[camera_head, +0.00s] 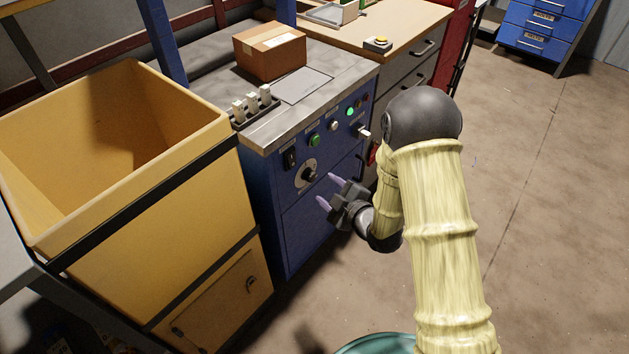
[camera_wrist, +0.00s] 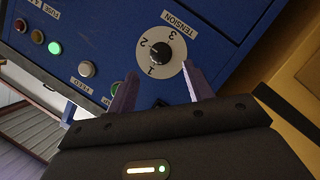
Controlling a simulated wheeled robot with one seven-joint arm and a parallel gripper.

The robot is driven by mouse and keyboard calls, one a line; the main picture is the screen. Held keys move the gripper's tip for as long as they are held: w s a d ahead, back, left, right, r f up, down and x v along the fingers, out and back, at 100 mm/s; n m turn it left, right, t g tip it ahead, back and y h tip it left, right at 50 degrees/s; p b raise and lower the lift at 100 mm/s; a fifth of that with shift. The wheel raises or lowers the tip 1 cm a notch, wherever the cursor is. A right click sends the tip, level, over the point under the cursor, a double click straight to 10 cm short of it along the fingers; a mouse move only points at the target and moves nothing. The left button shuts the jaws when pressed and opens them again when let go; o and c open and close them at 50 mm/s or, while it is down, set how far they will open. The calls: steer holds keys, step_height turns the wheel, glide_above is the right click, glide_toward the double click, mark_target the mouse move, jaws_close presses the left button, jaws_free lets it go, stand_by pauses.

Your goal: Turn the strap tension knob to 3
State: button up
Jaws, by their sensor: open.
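The strap tension knob (camera_wrist: 161,52) is a dark round knob on a white dial marked 1, 2 and 3 under a TENSION label. I cannot tell surely which number its pointer faces. In the head view the knob (camera_head: 309,174) sits on the front of the blue machine (camera_head: 292,215). My gripper (camera_head: 328,190) is open and empty in front of the panel, just right of and below the knob. In the wrist view the two purple fingertips (camera_wrist: 160,80) point toward the dial, one to each side of its lower edge, apart from the knob.
A green button (camera_head: 314,139), a white button (camera_head: 333,126) and a lit green lamp (camera_head: 350,111) are on the same panel. A large yellow bin (camera_head: 200,190) stands close at the left. A cardboard box (camera_head: 270,50) lies on the machine top. Floor at the right is clear.

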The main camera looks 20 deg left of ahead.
mark_target(313, 178)
steer(key=b+x, duration=0.1)
steer(key=x, duration=0.6)
steer(key=shift+a, duration=0.1)
steer(key=c, duration=1)
